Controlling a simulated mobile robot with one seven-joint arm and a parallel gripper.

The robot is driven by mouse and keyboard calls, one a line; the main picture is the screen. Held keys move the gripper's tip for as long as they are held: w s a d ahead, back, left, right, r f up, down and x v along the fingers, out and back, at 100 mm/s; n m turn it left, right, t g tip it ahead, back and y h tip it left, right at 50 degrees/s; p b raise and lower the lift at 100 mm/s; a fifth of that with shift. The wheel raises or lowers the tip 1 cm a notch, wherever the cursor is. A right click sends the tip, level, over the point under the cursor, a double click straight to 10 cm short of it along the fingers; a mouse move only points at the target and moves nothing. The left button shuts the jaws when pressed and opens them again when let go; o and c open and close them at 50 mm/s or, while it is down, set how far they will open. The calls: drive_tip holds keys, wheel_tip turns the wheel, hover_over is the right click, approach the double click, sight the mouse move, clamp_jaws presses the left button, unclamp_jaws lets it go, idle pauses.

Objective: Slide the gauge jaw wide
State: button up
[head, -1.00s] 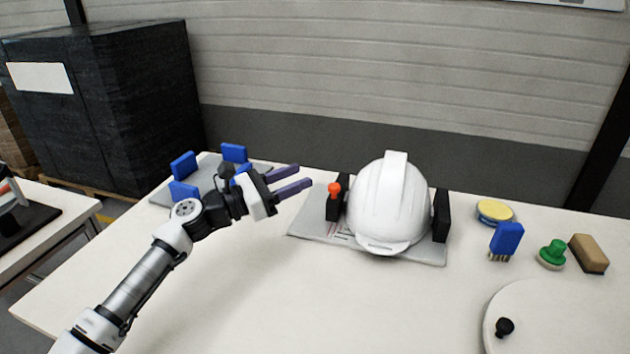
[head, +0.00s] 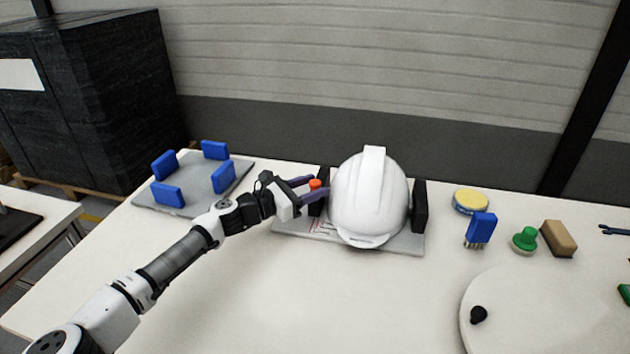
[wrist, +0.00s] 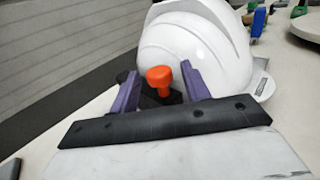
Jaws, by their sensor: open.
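The gauge is a grey plate (head: 402,243) with a black jaw at each end and a white helmet shell (head: 368,198) between them. The left jaw (head: 318,207) carries an orange-red knob (head: 315,184); the right jaw (head: 419,205) is plain black. My gripper (head: 310,188) is open at the left jaw, its purple fingers on either side of the knob. In the wrist view the knob (wrist: 160,78) stands between the two fingers, with the helmet (wrist: 195,45) just beyond. Whether a finger touches the knob cannot be told.
A grey plate with several blue blocks (head: 167,194) lies at the left. A yellow tin (head: 470,200), blue brush (head: 480,228), green-knobbed tool (head: 524,240) and tan block (head: 558,238) stand at the right. A white round turntable (head: 540,310) is at front right. The front middle is clear.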

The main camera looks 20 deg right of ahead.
drive_tip(key=shift+w+d, duration=0.15)
drive_tip(key=shift+d, duration=0.45)
clamp_jaws()
drive_tip(key=shift+a, duration=0.1)
